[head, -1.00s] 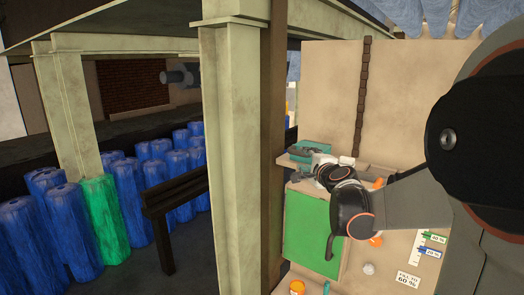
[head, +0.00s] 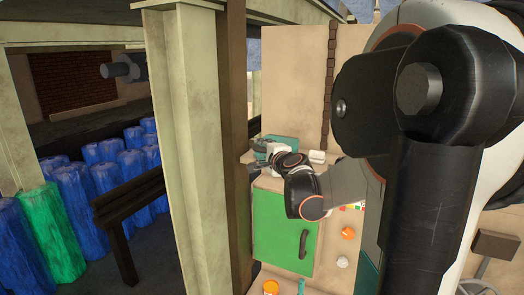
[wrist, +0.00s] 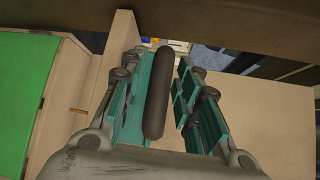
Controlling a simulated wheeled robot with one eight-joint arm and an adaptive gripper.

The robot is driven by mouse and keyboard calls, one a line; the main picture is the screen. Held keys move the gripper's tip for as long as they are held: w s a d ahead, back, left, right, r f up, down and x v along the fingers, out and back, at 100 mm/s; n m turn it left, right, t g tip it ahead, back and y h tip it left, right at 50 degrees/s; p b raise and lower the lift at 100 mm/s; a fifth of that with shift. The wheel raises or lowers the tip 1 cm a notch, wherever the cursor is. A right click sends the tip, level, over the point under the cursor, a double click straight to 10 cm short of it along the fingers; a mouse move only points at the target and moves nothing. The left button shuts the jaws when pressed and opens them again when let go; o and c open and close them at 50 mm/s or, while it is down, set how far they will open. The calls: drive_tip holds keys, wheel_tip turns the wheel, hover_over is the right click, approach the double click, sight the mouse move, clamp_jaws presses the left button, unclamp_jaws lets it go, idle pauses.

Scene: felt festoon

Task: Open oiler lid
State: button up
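I cannot single out an oiler or its lid for certain. A green panel with a dark handle (head: 303,243) is on the front of a beige unit in the head view; its green face (wrist: 28,100) fills the left edge of the wrist view. My gripper (wrist: 163,62), with teal finger pads, looks open, its fingers spread apart. A dark rounded bar (wrist: 162,95) shows between the fingers, nearer the left one; I cannot tell whether it touches them. In the head view my gripper (head: 257,165) is above the green panel, partly hidden by my wrist.
A pale post (head: 187,150) and a brown post (head: 234,150) stand close left of my gripper. A teal object (head: 284,143) lies on the ledge behind it. Orange and white round parts are right of the panel. Blue barrels (head: 80,190) stand far left.

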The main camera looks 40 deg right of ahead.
clamp_jaws()
drive_tip(key=shift+r, duration=0.15)
